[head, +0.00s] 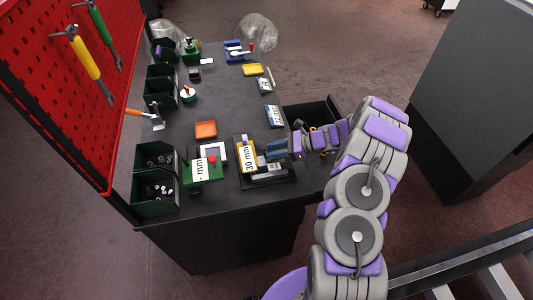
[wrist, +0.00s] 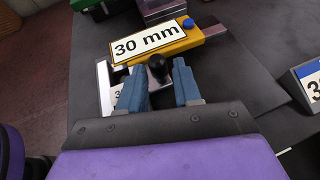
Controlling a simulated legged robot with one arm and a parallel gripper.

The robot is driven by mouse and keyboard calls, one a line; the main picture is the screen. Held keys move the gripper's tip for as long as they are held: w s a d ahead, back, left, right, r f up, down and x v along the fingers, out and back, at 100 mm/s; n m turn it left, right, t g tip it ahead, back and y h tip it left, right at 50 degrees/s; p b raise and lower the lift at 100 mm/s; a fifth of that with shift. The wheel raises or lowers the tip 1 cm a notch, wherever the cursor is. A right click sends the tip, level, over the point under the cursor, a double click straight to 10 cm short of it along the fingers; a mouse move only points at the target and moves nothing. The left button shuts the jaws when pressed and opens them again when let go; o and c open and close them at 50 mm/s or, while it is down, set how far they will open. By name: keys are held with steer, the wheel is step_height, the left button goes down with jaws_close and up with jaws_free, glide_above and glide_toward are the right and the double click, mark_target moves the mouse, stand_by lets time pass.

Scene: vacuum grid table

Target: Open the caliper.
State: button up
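The caliper (head: 247,158) lies on the dark table in the head view, with a yellow body and a white "30 mm" label. In the wrist view, the caliper (wrist: 190,41) shows its yellow body, blue button, metal bar and a metal jaw at left. A round black knob (wrist: 157,66) stands near its lower edge. My gripper (wrist: 160,80) has its blue fingers apart, with the knob between and just beyond the tips; I cannot tell if they touch it. In the head view my gripper (head: 276,150) reaches the caliper from the right and hides part of it.
A green gauge (head: 203,170) with a red knob stands left of the caliper, and an orange block (head: 206,129) lies behind. Dark green bins (head: 155,205) line the table's left side below a red pegboard (head: 65,105). A black open box (head: 312,112) is at right.

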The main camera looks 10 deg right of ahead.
mark_target(265, 158)
steer(key=shift+x, duration=1.85)
steer(key=shift+s+d+r, duration=0.1)
steer(key=shift+d+r, duration=0.1)
steer(key=c, duration=0.5)
jaws_close()
